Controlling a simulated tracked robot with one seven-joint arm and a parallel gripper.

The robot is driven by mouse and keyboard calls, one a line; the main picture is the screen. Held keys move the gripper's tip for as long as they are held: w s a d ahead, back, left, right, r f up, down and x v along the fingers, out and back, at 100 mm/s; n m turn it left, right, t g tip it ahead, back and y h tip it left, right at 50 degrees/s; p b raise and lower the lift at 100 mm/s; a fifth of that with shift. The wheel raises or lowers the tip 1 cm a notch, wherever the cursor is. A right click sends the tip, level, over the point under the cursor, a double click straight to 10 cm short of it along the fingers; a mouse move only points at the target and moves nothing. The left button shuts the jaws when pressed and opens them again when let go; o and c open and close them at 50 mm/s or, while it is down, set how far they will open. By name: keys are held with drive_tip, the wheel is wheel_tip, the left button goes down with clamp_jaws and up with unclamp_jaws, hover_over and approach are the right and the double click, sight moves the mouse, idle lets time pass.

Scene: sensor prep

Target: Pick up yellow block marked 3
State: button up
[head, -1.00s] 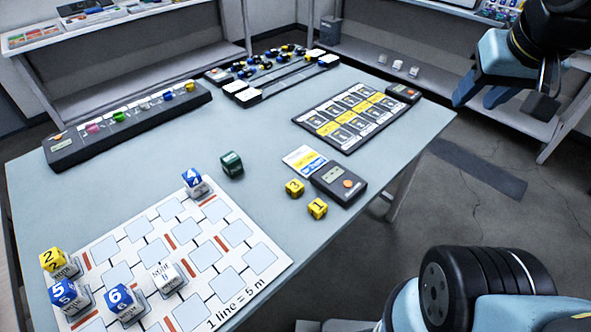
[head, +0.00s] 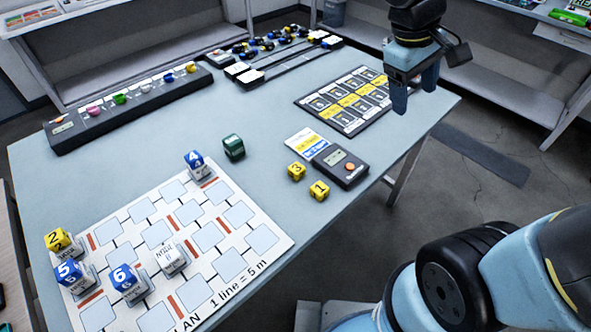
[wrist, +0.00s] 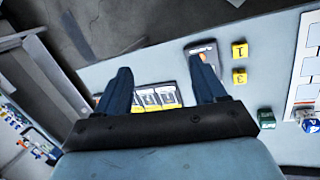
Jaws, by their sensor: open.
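The yellow block marked 3 (head: 297,171) sits on the table beside the black device, up and left of the yellow block marked 1 (head: 319,190). In the wrist view, block 3 (wrist: 239,76) lies right of my gripper (wrist: 165,83), just below block 1 (wrist: 240,51). My gripper also shows in the head view (head: 400,98), raised over the table's right side near the card board. Its fingers are spread with nothing between them, well apart from both yellow blocks.
A black device (head: 347,170) stands close beside the yellow blocks. A green block (head: 233,147) stands left of them. A white grid map (head: 262,238) with several numbered blocks fills the front left. The card board (head: 340,121) lies behind. Bare table (head: 215,120) is free in the middle.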

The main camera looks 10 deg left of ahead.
drive_tip(key=w+a+f+n+h, duration=0.2)
drive_tip(key=a+f+n+h, duration=0.1)
drive_tip(key=a+f+n, duration=0.3)
drive_tip(key=n+t+h, duration=0.2)
drive_tip(key=n+t, duration=0.7)
drive_tip(key=n, duration=0.5)
approach(294, 169)
drive_tip(key=v, duration=0.3)
drive_tip(key=shift+s+f, duration=0.15)
drive_tip(key=shift+f, duration=0.2)
drive_tip(key=x, duration=0.7)
drive_tip(key=shift+d, duration=0.2)
drive_tip(key=shift+w+r+x, duration=0.1)
drive_tip(key=shift+r+x, duration=0.05)
drive_tip(key=shift+x, duration=1.4)
drive_tip(key=shift+w+r+x, duration=0.1)
drive_tip(key=shift+r+x, duration=0.05)
drive_tip(key=shift+x, duration=1.4)
